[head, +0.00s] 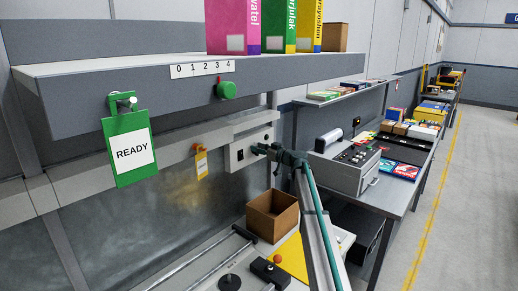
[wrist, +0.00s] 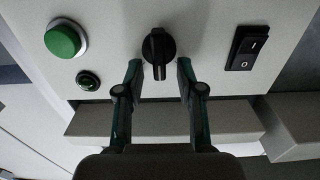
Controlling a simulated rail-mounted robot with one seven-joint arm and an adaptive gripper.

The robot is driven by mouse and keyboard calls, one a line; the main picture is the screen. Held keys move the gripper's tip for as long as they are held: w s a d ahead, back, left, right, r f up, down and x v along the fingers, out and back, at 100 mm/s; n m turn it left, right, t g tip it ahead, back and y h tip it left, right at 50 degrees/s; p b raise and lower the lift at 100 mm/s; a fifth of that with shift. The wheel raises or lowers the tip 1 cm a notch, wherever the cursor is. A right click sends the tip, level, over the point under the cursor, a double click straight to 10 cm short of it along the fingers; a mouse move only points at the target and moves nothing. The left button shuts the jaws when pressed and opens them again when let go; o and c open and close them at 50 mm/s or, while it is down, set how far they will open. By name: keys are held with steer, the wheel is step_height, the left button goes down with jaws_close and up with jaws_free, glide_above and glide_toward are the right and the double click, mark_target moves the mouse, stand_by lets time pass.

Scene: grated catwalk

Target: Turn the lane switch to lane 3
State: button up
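A black rotary knob (wrist: 158,47) sits on a pale control panel in the wrist view, its ridge about upright; no lane numbers are readable around it. My gripper (wrist: 159,73) is open, with its fingertips on either side of the knob's lower part; I cannot tell whether they touch it. In the head view my gripper (head: 259,151) is at the front of the grey control box (head: 239,154), and hides part of it. A strip numbered 0 to 4 (head: 202,69) is on the shelf edge, with a green knob (head: 226,90) below its right end.
The panel also holds a green button (wrist: 63,40), a small green lamp (wrist: 88,81) and a black rocker switch (wrist: 246,48). A green READY tag (head: 130,150) hangs at left. An open cardboard box (head: 272,215) stands on the bench below my gripper.

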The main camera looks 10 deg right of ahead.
jaws_close()
